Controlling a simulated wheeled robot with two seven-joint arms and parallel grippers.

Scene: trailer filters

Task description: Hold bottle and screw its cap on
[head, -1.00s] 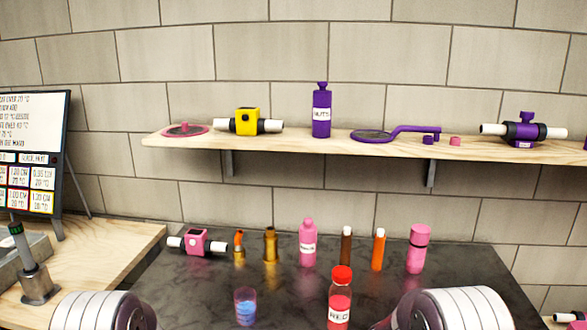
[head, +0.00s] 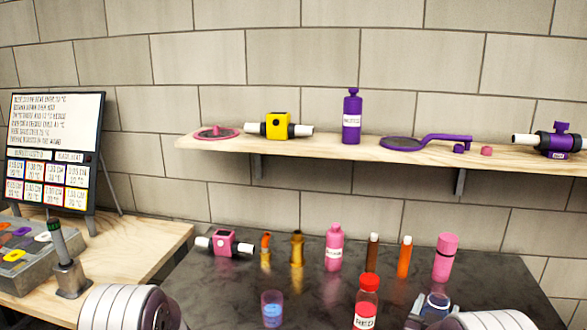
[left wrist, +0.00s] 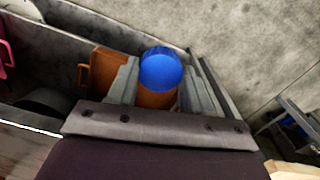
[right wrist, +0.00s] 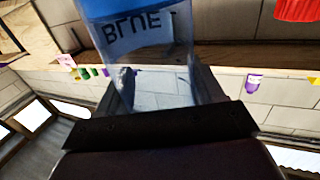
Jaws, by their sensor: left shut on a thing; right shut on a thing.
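My left gripper (left wrist: 157,88) is shut on a round blue cap (left wrist: 161,68) in the left wrist view; its fingers are out of the head view. My right gripper (right wrist: 152,92) is shut on a clear bottle (right wrist: 150,50) with a label reading "BLUE" and blue near the picture's top edge. The cap and bottle are apart, in different grippers. The bottle's lower part is hidden in the head view.
On the dark counter (head: 215,277) stand a red-capped bottle (head: 367,300), a glass with blue contents (head: 271,312), a pink bottle (head: 334,250) and several small items. A shelf (head: 350,153) runs above. A board (head: 55,150) and grey tray (head: 30,258) are at left.

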